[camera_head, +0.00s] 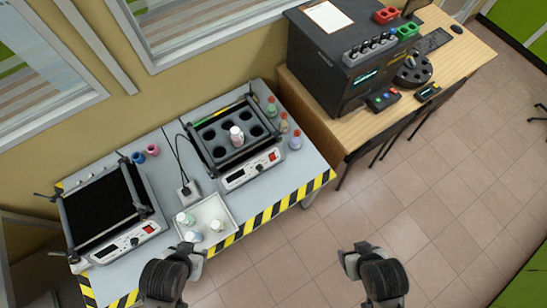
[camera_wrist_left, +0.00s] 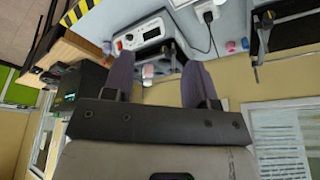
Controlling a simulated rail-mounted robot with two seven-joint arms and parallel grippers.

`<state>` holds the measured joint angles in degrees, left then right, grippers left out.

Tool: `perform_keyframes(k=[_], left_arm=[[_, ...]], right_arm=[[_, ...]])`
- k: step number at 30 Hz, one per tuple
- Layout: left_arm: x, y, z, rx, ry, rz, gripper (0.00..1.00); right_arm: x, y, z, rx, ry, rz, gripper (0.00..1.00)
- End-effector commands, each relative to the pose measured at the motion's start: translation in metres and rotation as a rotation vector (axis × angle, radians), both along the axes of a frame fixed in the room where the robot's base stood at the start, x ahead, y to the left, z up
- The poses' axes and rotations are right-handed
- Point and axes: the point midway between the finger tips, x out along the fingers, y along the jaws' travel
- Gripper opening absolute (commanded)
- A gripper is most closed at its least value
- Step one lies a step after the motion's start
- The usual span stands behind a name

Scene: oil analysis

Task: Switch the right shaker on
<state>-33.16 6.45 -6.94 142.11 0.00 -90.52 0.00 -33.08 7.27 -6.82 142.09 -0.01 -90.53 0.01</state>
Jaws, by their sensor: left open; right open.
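The right shaker (camera_head: 205,155) stands on the grey bench, a dark rack with round holes holding one small bottle (camera_head: 237,136). Its white front panel (camera_head: 250,169) has a dark display and a red part at the right end; whether it is on cannot be told. The panel also shows in the left wrist view (camera_wrist_left: 145,36), beyond my fingers. My left gripper (camera_head: 195,251) is open and empty, in front of the bench by the white tray. It also shows in the left wrist view (camera_wrist_left: 155,82). My right gripper (camera_head: 356,254) is open and empty above the floor, apart from the shaker.
The left shaker (camera_head: 147,230) stands at the bench's left. A white tray (camera_head: 231,228) with small bottles sits between the shakers at the front. Several capped bottles (camera_head: 295,140) stand right of the right shaker. A wooden desk (camera_head: 345,135) carries a black machine (camera_head: 325,70).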

Motion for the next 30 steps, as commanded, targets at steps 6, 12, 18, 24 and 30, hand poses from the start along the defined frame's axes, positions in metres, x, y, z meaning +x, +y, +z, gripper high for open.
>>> perform_keyframes(k=[6,12,18,24,30], left_arm=[[-0.0002,0.0029,-0.0002,0.009,0.001,-0.004,0.31],[-0.0003,0.0043,-0.0004,0.014,0.001,-0.008,0.12],[-0.0004,0.0042,-0.0004,0.013,0.001,-0.007,0.0],[-0.0005,0.0028,-0.0005,0.009,0.002,-0.003,0.0],[-0.0005,0.0006,-0.0004,0.001,0.002,0.001,0.0]], right_arm=[[-0.0017,0.0023,-0.0006,0.008,0.004,-0.003,0.69],[-0.0017,0.0036,-0.0005,0.012,0.004,-0.006,0.69],[-0.0017,0.0038,-0.0005,0.012,0.004,-0.006,0.69],[-0.0017,0.0035,-0.0005,0.011,0.004,-0.005,0.69],[-0.0017,0.0018,-0.0005,0.005,0.004,-0.001,0.69]])
